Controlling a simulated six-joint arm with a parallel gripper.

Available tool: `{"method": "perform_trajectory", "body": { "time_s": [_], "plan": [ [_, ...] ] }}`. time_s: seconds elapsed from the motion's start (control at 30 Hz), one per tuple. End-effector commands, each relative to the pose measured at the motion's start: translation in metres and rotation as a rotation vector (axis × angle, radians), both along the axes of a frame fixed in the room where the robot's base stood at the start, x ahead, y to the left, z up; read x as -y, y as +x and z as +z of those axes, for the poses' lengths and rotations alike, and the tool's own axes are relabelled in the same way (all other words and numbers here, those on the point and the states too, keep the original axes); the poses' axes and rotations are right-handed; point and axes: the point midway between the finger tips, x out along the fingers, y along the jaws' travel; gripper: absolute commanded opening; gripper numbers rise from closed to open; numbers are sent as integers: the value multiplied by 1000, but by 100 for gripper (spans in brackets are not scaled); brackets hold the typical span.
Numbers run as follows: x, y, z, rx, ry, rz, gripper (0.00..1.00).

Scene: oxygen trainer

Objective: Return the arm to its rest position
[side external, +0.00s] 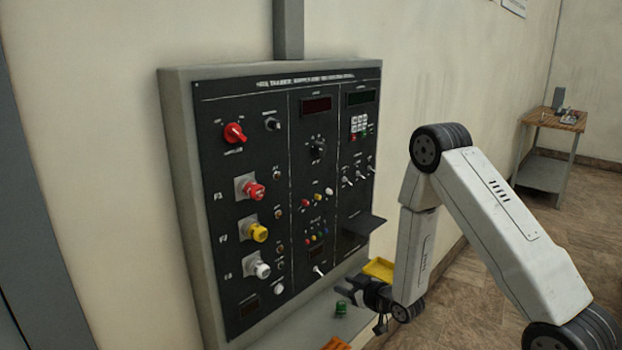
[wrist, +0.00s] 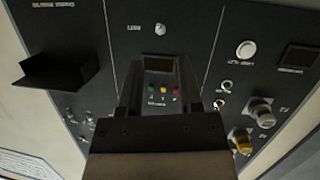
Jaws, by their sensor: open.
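My gripper (side external: 350,290) is low in front of the panel's bottom edge in the side view, with its dark fingers pointing toward the panel. In the wrist view my gripper (wrist: 158,70) has its two fingers apart with nothing between them. The fingers frame a small dark display and a row of small coloured buttons (wrist: 164,91) on the panel behind. The control panel (side external: 330,235) is grey-framed and upright on the wall. My gripper looks apart from the panel, though the exact gap is hard to judge.
A small dark shelf (side external: 364,223) juts from the panel; it also shows in the wrist view (wrist: 60,68). Red (side external: 252,190), yellow (side external: 256,232) and white (side external: 260,268) knobs stick out. A green item (side external: 341,309), a yellow tray (side external: 380,269) and an orange item (side external: 336,344) lie below. A wooden-topped table (side external: 552,120) stands far right.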

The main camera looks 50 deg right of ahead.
Motion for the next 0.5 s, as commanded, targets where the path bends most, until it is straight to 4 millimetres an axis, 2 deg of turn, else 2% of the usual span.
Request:
{"method": "perform_trajectory", "body": {
  "time_s": [0.3,0.5],
  "plan": [
    [-17,2,13,-145,23,12,46],
    [-35,-6,24,-300,53,15,46]
  ]
}}
